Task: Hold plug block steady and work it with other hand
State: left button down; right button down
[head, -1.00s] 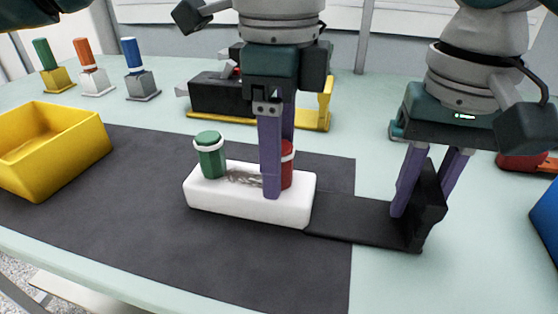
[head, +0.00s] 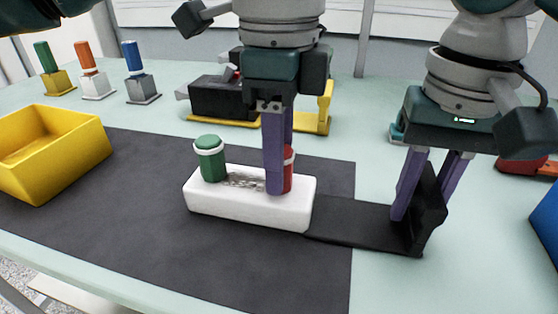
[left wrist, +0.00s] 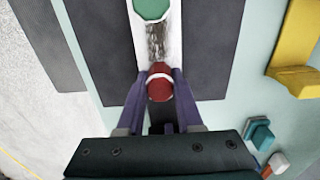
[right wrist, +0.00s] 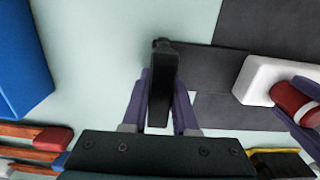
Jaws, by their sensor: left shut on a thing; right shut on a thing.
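The white plug block (head: 245,208) lies on the dark mat, with a green plug (head: 209,160) at its left end and a red plug (head: 288,170) at its right end. A grey patterned patch lies between the plugs. My left gripper (head: 277,188) points down and is shut on the red plug, which also shows between its fingers in the left wrist view (left wrist: 159,82). A black bracket (head: 360,219) extends from the block's right end and rises in an upright plate. My right gripper (head: 420,205) is shut on that plate, seen between its fingers in the right wrist view (right wrist: 162,88).
A yellow bin (head: 50,150) stands at the left. Green, orange and blue-topped pieces on small stands are at the back left. A black device on a yellow base (head: 222,100) stands behind my left gripper. A blue bin (head: 546,222) is at the right edge. The front mat is clear.

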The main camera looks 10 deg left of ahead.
pick_arm(q)
notch_tip(320, 180, up, 11)
jog(key=shift+r, duration=0.1)
dwell(0.3)
pick_arm(e)
jog(key=c, duration=0.6)
grip_release()
